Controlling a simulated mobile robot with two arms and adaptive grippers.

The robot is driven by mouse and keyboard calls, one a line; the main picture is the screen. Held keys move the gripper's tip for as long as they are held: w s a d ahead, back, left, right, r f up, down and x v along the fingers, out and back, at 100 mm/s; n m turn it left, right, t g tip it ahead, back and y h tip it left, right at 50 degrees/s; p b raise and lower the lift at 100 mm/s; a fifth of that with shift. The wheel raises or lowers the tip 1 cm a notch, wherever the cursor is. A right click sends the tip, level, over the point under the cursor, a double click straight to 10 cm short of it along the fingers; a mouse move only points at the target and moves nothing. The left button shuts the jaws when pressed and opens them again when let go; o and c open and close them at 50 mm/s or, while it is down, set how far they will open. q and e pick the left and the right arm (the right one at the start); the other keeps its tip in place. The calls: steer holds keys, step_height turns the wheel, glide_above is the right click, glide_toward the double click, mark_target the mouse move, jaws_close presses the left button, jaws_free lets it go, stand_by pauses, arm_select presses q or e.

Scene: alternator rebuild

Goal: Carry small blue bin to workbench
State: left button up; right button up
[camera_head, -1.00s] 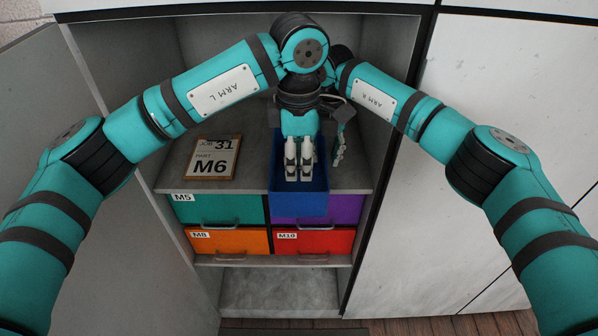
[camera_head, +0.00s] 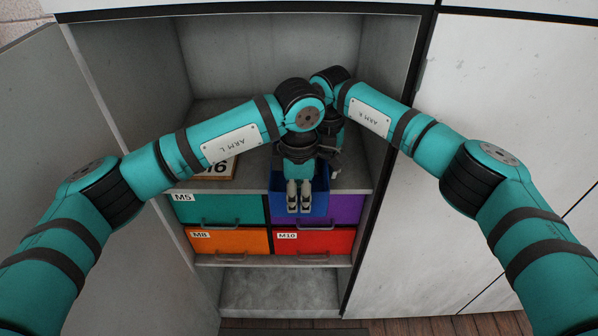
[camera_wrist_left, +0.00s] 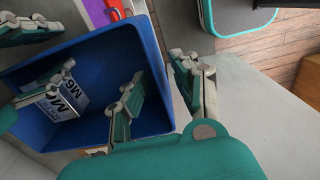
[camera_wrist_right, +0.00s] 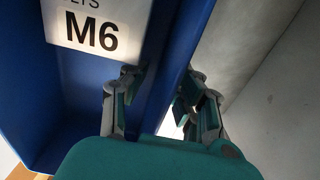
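The small blue bin (camera_head: 305,212) sits at the front edge of the cabinet shelf, above the drawers. The left wrist view shows inside the bin (camera_wrist_left: 93,62), with white M6 labels. The right wrist view shows one M6 label (camera_wrist_right: 98,30) on it up close. My left gripper (camera_head: 299,197) is over the front part of the bin. In the left wrist view its open fingers (camera_wrist_left: 163,88) straddle a bin wall, one inside and one outside. My right gripper is mostly hidden behind the left arm in the head view. Its open fingers (camera_wrist_right: 160,98) straddle another bin wall.
Labelled drawers sit below: green M5 (camera_head: 225,208), orange M8 (camera_head: 228,241), red M10 (camera_head: 313,241) and a purple one (camera_head: 345,208). A wood-framed sign (camera_head: 215,170) stands left of the bin, partly behind my left arm. Cabinet walls and an open door (camera_head: 60,110) bound the space.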

arm_select(q)
jaws_close()
arm_select(e)
jaws_close()
arm_select(q)
steer(key=shift+r, duration=0.1)
